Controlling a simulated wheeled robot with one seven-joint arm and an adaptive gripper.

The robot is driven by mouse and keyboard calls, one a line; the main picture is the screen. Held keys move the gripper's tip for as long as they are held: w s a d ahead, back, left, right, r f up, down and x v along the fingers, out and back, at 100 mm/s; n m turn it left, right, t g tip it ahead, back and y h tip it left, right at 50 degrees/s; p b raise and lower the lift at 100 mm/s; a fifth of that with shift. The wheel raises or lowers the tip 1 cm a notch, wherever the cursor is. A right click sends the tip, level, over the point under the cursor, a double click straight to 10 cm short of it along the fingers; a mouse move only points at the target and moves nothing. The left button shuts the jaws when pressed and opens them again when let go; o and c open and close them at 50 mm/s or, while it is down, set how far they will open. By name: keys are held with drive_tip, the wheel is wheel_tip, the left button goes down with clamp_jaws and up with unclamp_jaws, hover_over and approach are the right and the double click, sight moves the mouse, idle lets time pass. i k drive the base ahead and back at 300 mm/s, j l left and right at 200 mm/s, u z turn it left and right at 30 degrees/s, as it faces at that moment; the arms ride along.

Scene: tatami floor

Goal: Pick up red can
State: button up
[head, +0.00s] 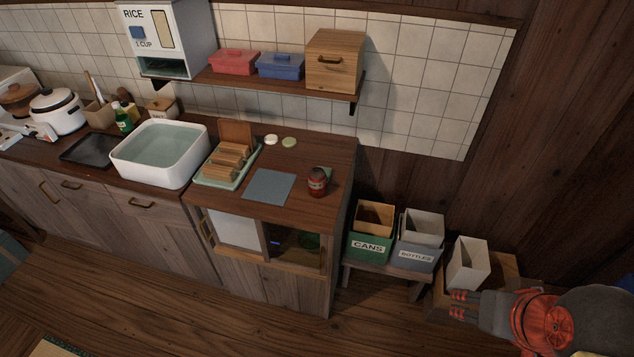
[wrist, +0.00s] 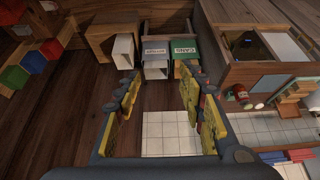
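The red can (head: 317,182) stands upright on the wooden counter (head: 305,207), near its right end. It has a dark band or label, and its top looks dark. It also shows small in the wrist view (wrist: 241,92), right of the fingers. My gripper (head: 459,304) is at the lower right of the head view, well to the right of the can and apart from it. In the wrist view my gripper (wrist: 163,105) has its fingers spread wide, with nothing between them.
A blue-grey mat (head: 269,187) lies left of the can, with a dish rack (head: 211,180) beyond it. A green CANS bin (head: 370,246) and a grey BOTTLES bin (head: 418,256) stand on a low bench right of the counter. A shelf (head: 280,86) hangs above the counter.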

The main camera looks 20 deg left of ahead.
sight(316, 176)
drive_tip(key=u, duration=1.8)
drive_tip(key=i+l+z, duration=0.15)
drive_tip(key=i+z, duration=0.2)
drive_tip(key=i, duration=0.35)
drive_tip(key=i+z, duration=0.35)
drive_tip(key=i, duration=0.3)
drive_tip(key=z, duration=0.5)
